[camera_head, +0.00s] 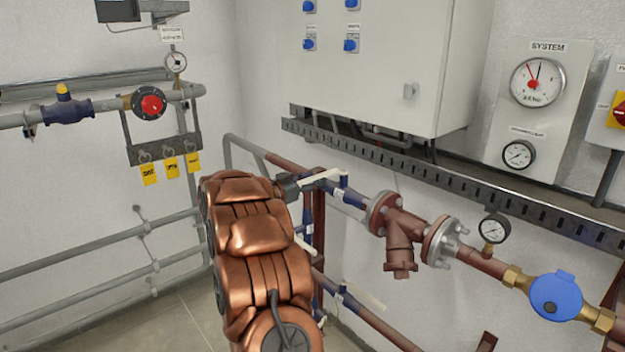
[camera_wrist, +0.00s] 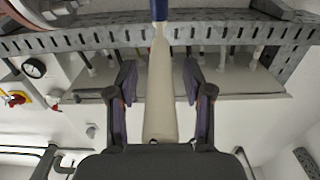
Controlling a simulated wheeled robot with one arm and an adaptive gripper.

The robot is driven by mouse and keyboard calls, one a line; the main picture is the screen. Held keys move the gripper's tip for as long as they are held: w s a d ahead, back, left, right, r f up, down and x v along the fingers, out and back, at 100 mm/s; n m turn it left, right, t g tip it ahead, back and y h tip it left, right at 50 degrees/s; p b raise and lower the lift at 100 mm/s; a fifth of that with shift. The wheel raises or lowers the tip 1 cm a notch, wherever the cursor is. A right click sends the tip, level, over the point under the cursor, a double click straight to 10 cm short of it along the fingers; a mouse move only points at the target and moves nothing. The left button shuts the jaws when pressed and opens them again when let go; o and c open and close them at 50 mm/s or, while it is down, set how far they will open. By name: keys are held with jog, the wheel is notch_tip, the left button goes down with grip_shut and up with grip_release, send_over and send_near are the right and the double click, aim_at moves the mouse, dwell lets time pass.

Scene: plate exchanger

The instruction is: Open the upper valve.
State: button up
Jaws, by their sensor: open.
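The upper valve (camera_head: 347,194) is a blue fitting on the upper red-brown pipe in the head view. Its cream lever (camera_head: 320,177) points left toward my gripper (camera_head: 292,186), which is partly hidden by my copper arm. In the wrist view my gripper (camera_wrist: 158,80) is open, with one finger on each side of the cream lever (camera_wrist: 160,105). Gaps show between the lever and both fingers, so they do not appear to touch it. The lever's blue end (camera_wrist: 160,10) is at the top edge.
A lower blue valve (camera_head: 340,297) with a cream lever sits on the lower pipe. A slotted metal tray (camera_head: 450,190) and a grey cabinet (camera_head: 400,60) are above the upper pipe. A flanged strainer (camera_head: 402,235) and a small gauge (camera_head: 494,229) lie to the right.

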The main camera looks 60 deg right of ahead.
jog(key=shift+d, duration=0.1)
jog(key=shift+c, duration=0.2)
grip_shut()
dwell(0.5)
